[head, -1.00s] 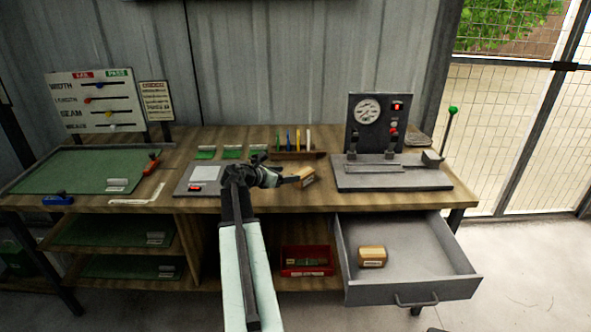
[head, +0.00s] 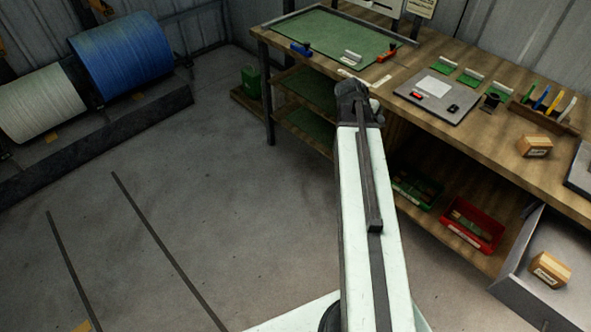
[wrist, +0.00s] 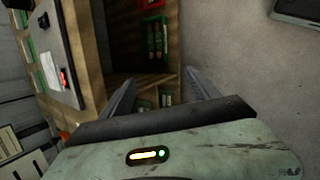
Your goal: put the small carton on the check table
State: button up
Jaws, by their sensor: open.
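A small tan carton (head: 535,146) with a white label sits on the wooden bench (head: 480,160), near its front edge at the right of the head view. A second, similar carton (head: 550,268) lies in the open grey drawer (head: 515,278) below. I cannot tell which part, if any, is the check table. In the wrist view my gripper (wrist: 160,75) is open, its two fingers apart with nothing between them. In the head view my arm end is at the bench's front, well left of both cartons; the fingers are hidden there.
A grey pad (head: 440,100) and a green mat (head: 330,38) lie on the bench. A rack (head: 543,118) stands behind the bench carton. A red bin (head: 472,228) sits on the lower shelf.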

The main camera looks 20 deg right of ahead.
jog(key=a+f+m+y, duration=0.2)
jog(key=a+y, duration=0.1)
jog(key=a, duration=1.6)
jog(key=a+f+m+y, duration=0.2)
jog(key=a+m+y, duration=0.1)
jog(key=a, duration=1.6)
jog(key=shift+w+a+y, duration=0.15)
jog(key=shift+w+y, duration=0.15)
jog(key=shift+w, duration=0.05)
jog(key=shift+r, duration=0.1)
